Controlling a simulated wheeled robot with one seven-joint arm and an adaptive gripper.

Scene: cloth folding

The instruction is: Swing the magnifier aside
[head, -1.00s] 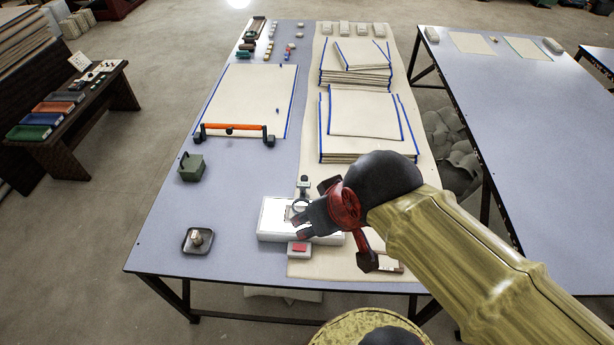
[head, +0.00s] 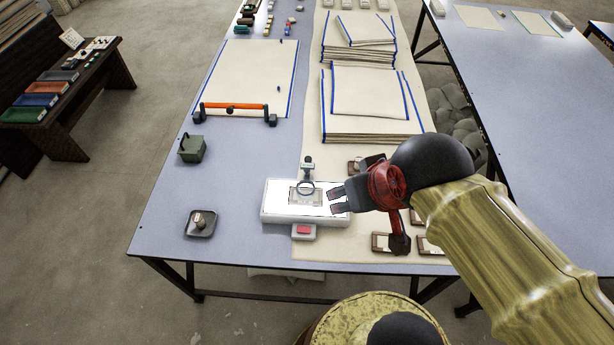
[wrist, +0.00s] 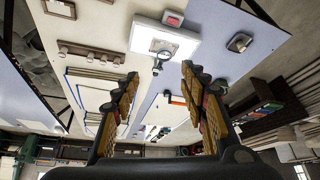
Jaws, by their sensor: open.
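The picture does not show the exact height of the gripper above the box.
A red-buttoned box (head: 304,231) sits in front of the light box. A dark tray (head: 201,223), green box (head: 191,148) and orange-handled bar (head: 234,107) stand left. Stacked cloths (head: 370,115) lie behind.

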